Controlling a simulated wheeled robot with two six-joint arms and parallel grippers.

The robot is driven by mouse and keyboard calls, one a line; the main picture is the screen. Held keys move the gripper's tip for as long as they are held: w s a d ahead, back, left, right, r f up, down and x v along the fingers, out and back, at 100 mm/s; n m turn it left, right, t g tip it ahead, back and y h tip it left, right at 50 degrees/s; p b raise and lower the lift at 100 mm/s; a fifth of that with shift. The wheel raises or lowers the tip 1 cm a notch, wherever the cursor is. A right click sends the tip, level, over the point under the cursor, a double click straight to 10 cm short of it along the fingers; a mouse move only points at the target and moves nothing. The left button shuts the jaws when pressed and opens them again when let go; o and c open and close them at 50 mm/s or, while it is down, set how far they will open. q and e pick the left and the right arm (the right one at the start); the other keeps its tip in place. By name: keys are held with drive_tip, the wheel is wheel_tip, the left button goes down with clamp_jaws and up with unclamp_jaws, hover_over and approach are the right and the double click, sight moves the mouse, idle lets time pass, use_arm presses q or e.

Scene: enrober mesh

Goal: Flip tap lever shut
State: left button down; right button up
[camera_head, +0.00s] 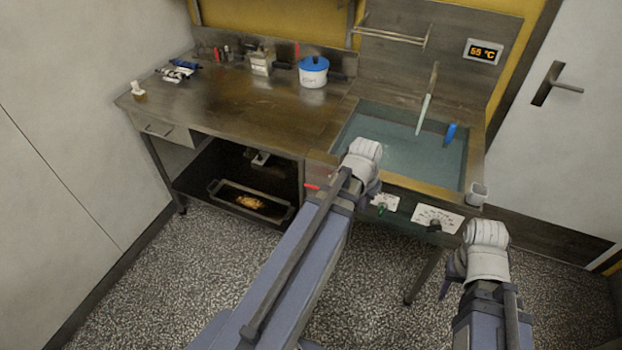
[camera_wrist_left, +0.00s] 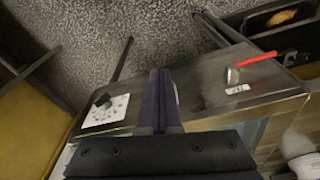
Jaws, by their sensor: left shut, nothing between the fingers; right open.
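The tap lever (camera_head: 313,187) is a small red handle on the front of the sink unit, just left of my left forearm. In the left wrist view the red lever (camera_wrist_left: 254,61) lies nearly level, slightly slanted, with a metal end and a small label (camera_wrist_left: 238,89) beside it. My left gripper (camera_head: 372,190) is in front of the sink's front edge, to the right of the lever. Its dark fingers (camera_wrist_left: 160,78) are together and empty, apart from the lever. My right gripper (camera_head: 453,274) is open, low at the right; its fingers are partly hidden.
A dial plate with a black knob (camera_head: 435,225) and a green knob (camera_head: 381,209) are on the sink front. The water-filled sink (camera_head: 392,160) is behind. A tray (camera_head: 222,189) sits on the lower shelf. A white cup (camera_head: 478,193) is at the sink's right corner.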

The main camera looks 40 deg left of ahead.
sight(312, 186)
use_arm(q)
drive_tip(key=a+r+n+t+y+p, duration=0.1)
drive_tip(key=a+r+n+t+p, duration=0.1)
drive_tip(key=a, duration=1.8)
wheel_tip(312, 186, up, 2)
drive_tip(key=shift+a+r+n, duration=0.1)
drive_tip(key=shift+a+n, duration=0.25)
drive_tip(key=shift+n, duration=0.25)
drive_tip(key=b+x, duration=1.2)
drive_tip(key=x, duration=0.2)
drive_tip(key=shift+s+d+b, duration=0.2)
drive_tip(key=shift+b, duration=0.2)
drive_tip(key=shift+w, duration=0.1)
